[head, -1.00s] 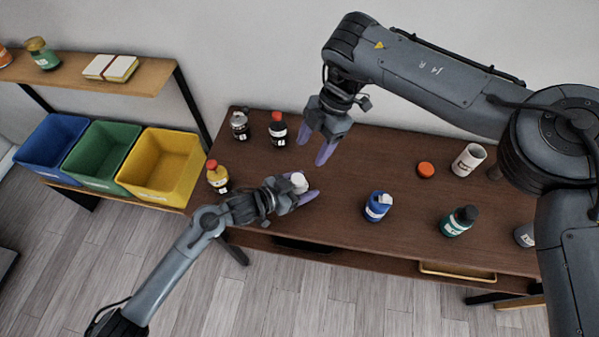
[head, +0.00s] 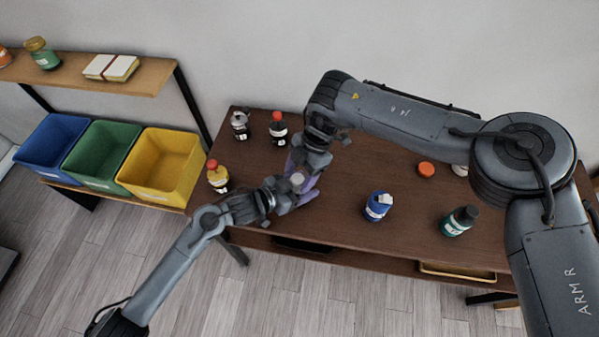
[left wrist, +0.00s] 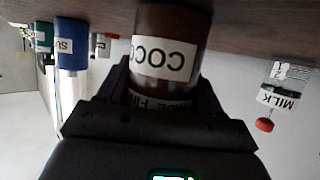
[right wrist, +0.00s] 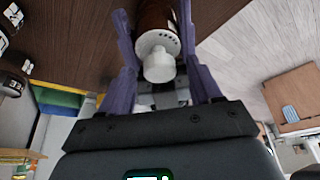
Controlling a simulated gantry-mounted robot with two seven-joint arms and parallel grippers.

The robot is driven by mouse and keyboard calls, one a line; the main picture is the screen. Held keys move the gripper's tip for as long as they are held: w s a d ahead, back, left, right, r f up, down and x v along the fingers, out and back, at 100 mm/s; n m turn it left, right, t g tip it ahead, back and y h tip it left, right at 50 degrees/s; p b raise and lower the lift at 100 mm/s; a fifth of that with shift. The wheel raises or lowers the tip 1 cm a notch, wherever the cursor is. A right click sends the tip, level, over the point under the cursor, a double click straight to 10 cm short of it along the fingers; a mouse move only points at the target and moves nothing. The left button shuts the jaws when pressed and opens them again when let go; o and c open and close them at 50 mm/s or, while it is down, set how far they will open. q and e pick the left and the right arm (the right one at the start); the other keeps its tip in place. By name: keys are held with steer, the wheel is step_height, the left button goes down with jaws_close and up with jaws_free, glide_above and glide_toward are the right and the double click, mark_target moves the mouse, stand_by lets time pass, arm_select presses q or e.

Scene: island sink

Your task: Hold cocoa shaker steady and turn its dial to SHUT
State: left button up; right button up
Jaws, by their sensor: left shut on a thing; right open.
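Whether the fingers touch the dial cannot be told. The dial's setting is not readable.
A red-capped dark bottle (head: 278,129), a metal-topped jar (head: 240,125) and a red-capped yellow bottle (head: 217,176) stand nearby on the left. A blue container (head: 377,206), a green-labelled bottle (head: 460,221) and an orange lid (head: 426,169) are to the right.

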steer(key=c, duration=1.1)
steer(key=shift+o, duration=0.2)
steer(key=shift+w+n+g+h, duration=0.1)
steer(key=shift+n+g+h, duration=0.2)
steer(key=shift+n, duration=0.85)
steer(key=shift+w+n+g+h, duration=0.1)
steer(key=shift+n+g+h, duration=0.2)
steer(key=shift+n, duration=0.85)
steer(key=o, duration=1.1)
steer(key=shift+s+a, duration=0.1)
steer(key=shift+c, duration=0.2)
steer(key=shift+r, duration=0.1)
steer(key=v, duration=1.1)
steer(key=shift+w+r, duration=0.25)
steer(key=shift+r, duration=0.1)
